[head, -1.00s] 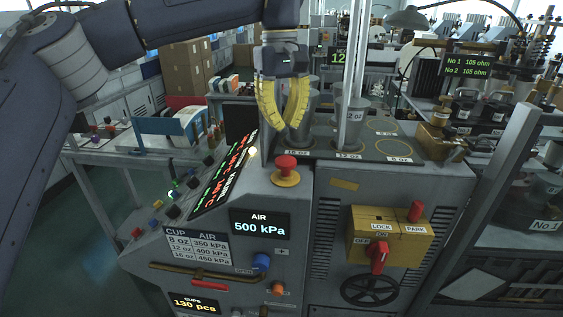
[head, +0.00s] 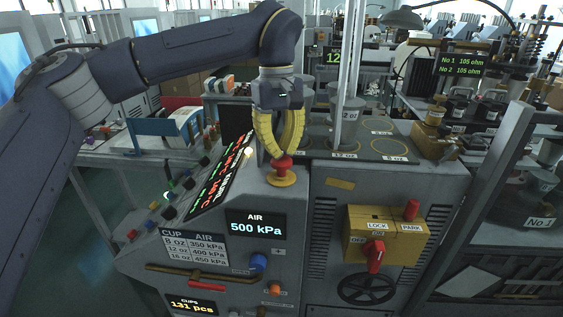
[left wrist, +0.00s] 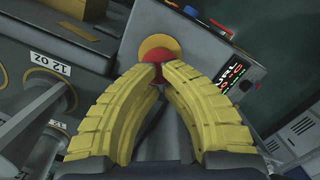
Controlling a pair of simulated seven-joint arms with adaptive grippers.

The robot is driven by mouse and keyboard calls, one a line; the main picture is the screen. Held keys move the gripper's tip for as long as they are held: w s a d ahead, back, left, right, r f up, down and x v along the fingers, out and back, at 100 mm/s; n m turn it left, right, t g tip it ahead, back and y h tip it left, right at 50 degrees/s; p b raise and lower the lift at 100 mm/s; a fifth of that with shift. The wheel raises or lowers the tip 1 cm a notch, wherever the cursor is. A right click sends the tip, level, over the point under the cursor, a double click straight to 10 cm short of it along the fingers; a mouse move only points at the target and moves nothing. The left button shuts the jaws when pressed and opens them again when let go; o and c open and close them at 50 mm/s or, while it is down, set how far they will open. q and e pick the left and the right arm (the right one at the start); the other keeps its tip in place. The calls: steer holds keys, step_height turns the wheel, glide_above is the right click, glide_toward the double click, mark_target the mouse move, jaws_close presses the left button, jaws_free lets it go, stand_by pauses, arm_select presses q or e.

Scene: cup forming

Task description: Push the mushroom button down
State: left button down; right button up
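The red mushroom button (head: 283,169) stands on a round yellow base on the sloped top of the grey machine. Its red head (left wrist: 151,55) and yellow base (left wrist: 159,44) also show in the left wrist view, partly hidden behind my fingertips. My left gripper (head: 284,156) points down with its yellow fingers closed together at the tips, right over the button's head. The tips (left wrist: 157,69) meet in the left wrist view, with the red head just beyond them. I cannot tell whether they touch it. My right gripper is not in view.
The AIR display (head: 255,225) reads 500 kPa below the button. A lit red panel (head: 222,172) slopes to the left. A yellow lock box (head: 386,236) with a red switch is at the right. A vertical metal post (head: 351,70) and grey cups (head: 346,105) stand behind.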

arm_select(q)
steer(key=shift+f, duration=0.45)
steer(key=shift+f, duration=0.1)
